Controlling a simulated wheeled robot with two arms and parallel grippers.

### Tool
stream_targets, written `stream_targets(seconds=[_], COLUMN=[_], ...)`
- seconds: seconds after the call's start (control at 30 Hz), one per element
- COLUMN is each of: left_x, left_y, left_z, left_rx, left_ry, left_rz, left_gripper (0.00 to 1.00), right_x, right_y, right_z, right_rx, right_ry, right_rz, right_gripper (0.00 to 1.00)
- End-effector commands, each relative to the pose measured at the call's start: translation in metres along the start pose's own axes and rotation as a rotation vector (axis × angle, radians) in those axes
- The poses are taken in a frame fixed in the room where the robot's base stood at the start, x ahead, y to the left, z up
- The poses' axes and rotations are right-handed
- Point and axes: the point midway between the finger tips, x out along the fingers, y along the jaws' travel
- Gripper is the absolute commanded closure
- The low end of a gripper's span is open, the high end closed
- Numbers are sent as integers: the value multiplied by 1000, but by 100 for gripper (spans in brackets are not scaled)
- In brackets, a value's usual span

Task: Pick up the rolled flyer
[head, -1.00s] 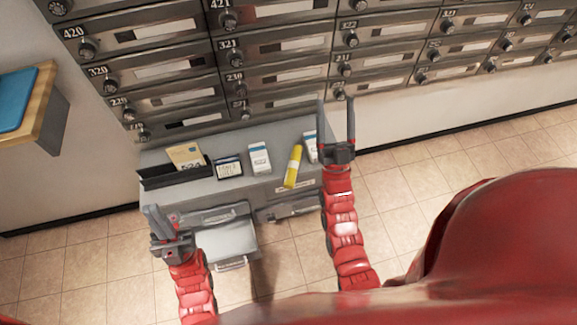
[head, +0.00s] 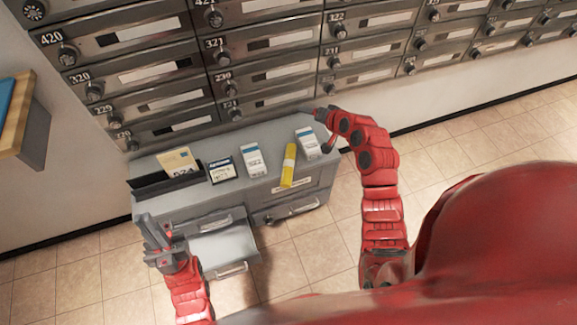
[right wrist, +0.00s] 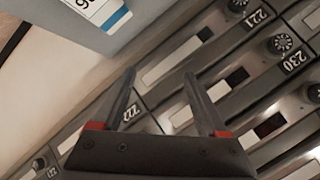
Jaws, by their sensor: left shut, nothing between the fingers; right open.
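The rolled flyer (head: 288,166) is a yellow tube with a pale band, lying on the grey cabinet top between two white boxes. My right gripper (head: 322,116) is above the cabinet's back right corner, to the right of the flyer and apart from it. Its fingers barely show in the head view. In the right wrist view the right gripper (right wrist: 160,75) is open and empty, against the mailbox fronts; the flyer does not show there. My left gripper (head: 150,222) is shut and empty, left of the cabinet's open drawer.
A white box (head: 307,143) stands right of the flyer and another (head: 252,160) left of it. A dark blue box (head: 221,171) and a black tray (head: 150,184) with envelopes are farther left. Mailboxes (head: 270,75) rise behind the cabinet (head: 210,147). A drawer (head: 222,246) is open in front.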

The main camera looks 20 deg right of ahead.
Motion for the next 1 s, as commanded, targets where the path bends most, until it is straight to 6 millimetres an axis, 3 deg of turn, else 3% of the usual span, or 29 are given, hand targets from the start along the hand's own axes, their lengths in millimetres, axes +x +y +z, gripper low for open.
stream_targets(seconds=[0.2,0.33,0.47,0.63,1.0], left_x=[-9,-11,-13,-30,-38], left_y=[0,0,1,2,2], left_z=[1,2,2,5,6], left_rx=[0,0,0,0,0], left_ry=[0,0,0,0,0], left_rz=[0,0,0,0,0], left_gripper=[100,100,100,100,100], right_x=[-41,-70,-83,-65,-4], right_y=[10,18,22,28,38], right_z=[57,80,90,110,159], right_rx=[34,30,24,24,23], right_ry=[-433,-596,-669,-686,-685], right_rz=[91,143,168,171,172], right_gripper=[24,24,24,24,24])
